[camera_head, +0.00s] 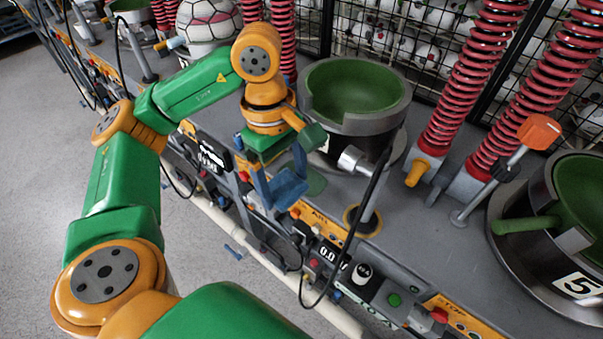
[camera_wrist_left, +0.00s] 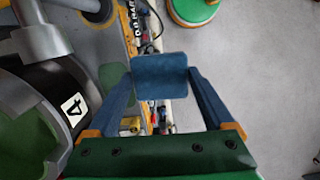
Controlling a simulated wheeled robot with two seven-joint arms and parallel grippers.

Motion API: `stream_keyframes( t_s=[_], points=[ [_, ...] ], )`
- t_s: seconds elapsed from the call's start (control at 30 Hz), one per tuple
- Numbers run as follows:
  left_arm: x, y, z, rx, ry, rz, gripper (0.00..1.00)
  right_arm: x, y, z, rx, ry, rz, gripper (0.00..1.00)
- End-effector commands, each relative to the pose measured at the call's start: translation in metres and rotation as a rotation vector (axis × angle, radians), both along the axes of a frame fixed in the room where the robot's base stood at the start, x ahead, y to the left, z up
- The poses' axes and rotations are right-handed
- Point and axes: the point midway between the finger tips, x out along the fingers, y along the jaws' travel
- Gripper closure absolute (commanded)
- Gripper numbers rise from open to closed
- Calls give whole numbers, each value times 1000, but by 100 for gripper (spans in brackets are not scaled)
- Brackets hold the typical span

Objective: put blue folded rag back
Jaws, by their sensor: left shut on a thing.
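The blue folded rag (camera_head: 286,190) is a small flat blue pad held between the fingertips of my left gripper (camera_head: 283,183). In the left wrist view the rag (camera_wrist_left: 160,76) spans the gap between the two blue fingers of my left gripper (camera_wrist_left: 160,88). In the head view the rag is near the front edge of the grey machine bench (camera_head: 437,250), in front of a dark cup-shaped press with a green inside (camera_head: 357,87). The fingers and the rag are both blue, so their border is hard to tell. My right gripper is not in view.
A second press labelled 5 (camera_head: 578,287) stands at the right. Red springs (camera_head: 470,85) and a black mesh fence rise behind. Buttons, displays and a black cable (camera_head: 373,200) line the bench front. Open grey floor (camera_head: 45,130) lies at the left. A patterned ball (camera_head: 208,20) sits farther back.

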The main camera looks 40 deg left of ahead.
Motion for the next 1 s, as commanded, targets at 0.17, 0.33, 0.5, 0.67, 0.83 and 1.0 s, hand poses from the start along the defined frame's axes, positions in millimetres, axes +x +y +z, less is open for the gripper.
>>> stream_keyframes(
  t_s=[0.17, 0.33, 0.5, 0.67, 0.83, 1.0],
  points=[
    [-5, 19, 5, 5, -4, 459, 58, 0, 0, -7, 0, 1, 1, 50],
    [-13, 40, 12, 2, -9, 1005, 58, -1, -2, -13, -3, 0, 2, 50],
    [-21, 56, 18, -10, -17, 1443, 58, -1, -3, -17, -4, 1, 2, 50],
    [-20, 60, 19, -22, -18, 1622, 58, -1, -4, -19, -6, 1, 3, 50],
    [26, 54, -3, -21, -10, 1635, 58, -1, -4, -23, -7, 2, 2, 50],
    [78, 47, -39, -20, -6, 1636, 58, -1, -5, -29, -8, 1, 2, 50]
  ],
)
